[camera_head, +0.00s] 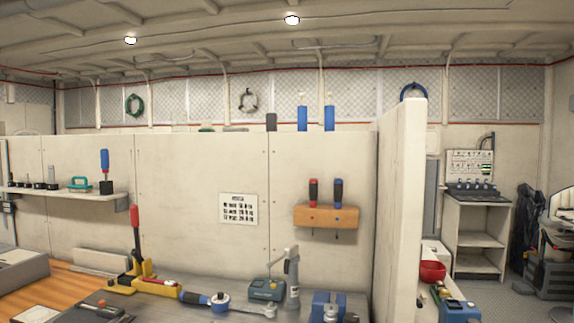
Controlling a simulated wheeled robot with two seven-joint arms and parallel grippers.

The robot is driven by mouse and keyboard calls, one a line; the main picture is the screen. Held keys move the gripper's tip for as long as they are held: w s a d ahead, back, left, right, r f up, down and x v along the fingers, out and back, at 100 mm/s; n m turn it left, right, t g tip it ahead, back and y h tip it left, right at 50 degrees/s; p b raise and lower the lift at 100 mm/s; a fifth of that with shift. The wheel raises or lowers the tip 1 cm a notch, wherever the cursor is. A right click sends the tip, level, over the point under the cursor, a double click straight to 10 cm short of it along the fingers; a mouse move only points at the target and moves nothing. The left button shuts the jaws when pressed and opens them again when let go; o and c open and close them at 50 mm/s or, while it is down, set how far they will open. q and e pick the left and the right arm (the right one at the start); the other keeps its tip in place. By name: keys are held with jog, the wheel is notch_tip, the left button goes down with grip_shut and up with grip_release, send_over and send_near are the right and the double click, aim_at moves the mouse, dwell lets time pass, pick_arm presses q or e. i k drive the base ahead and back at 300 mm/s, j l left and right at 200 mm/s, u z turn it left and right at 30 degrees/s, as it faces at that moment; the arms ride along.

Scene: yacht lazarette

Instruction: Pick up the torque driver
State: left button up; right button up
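I cannot tell for sure which tool is the torque driver; several driver-like tools are in view. A red-and-black handled driver (313,191) and a blue-and-black handled driver (338,192) stand upright in a wooden rack (300,214) on the partition wall. A blue-and-red handled driver (104,160) stands upright in a black block on the left shelf. A red handle (135,216) rises upright at a yellow tool (152,286) on the bench. A long tool with a blue grip (193,298) lies on the bench. Neither of my grippers is in view.
The partition wall (185,190) stands behind the bench. A green-grey device (267,290), a grey upright tool (293,277) and a blue device (328,306) crowd the bench. A white wall end (402,180) juts forward at right.

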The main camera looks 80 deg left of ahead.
aim_at(104, 153)
jog(key=u, duration=3.85)
jog(key=j+z, duration=0.15)
jog(key=z, duration=0.3)
jog(key=i+j+z, duration=0.1)
jog(key=z, duration=0.3)
jog(key=j+z, duration=0.2)
jog(key=z, duration=0.25)
jog(key=j+z, duration=0.15)
jog(key=j, duration=0.25)
jog(key=k+j+z, duration=0.15)
jog(key=j, duration=0.25)
jog(key=j+z, duration=0.15)
jog(key=j, duration=0.25)
jog(key=k+j+z, duration=0.15)
jog(key=j, duration=0.25)
jog(key=j+z, duration=0.15)
jog(key=j, duration=0.2)
jog(key=k+j+z, duration=0.15)
jog(key=j, duration=0.2)
jog(key=k+j+z, duration=0.15)
jog(key=j, duration=0.2)
